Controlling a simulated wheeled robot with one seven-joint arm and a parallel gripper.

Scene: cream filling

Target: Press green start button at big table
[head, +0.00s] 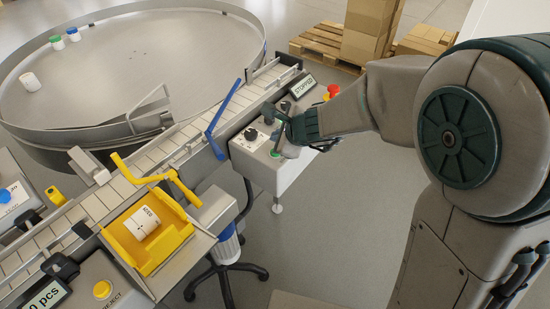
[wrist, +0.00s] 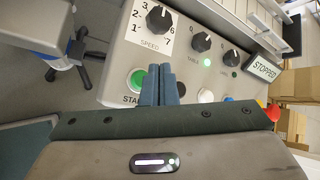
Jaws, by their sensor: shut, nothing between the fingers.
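The green start button (wrist: 137,80) sits on a grey control panel (wrist: 120,62), above a label that reads "STA" before my gripper hides the rest. My gripper (wrist: 161,70) is shut and empty, with its two fingers together just right of the green button. I cannot tell whether the fingertips touch the panel. In the head view my gripper (head: 279,137) is over the control box (head: 262,173) beside the big round table (head: 100,85). A small display (wrist: 264,67) on the panel reads "STOPPED".
The panel has a speed knob (wrist: 159,18), two more black knobs, a white button (wrist: 206,96), a blue button and a red button (wrist: 273,112). A conveyor (head: 110,199) with a blue lever (head: 222,118) runs left of the box. A yellow tray (head: 168,263) holds a white container.

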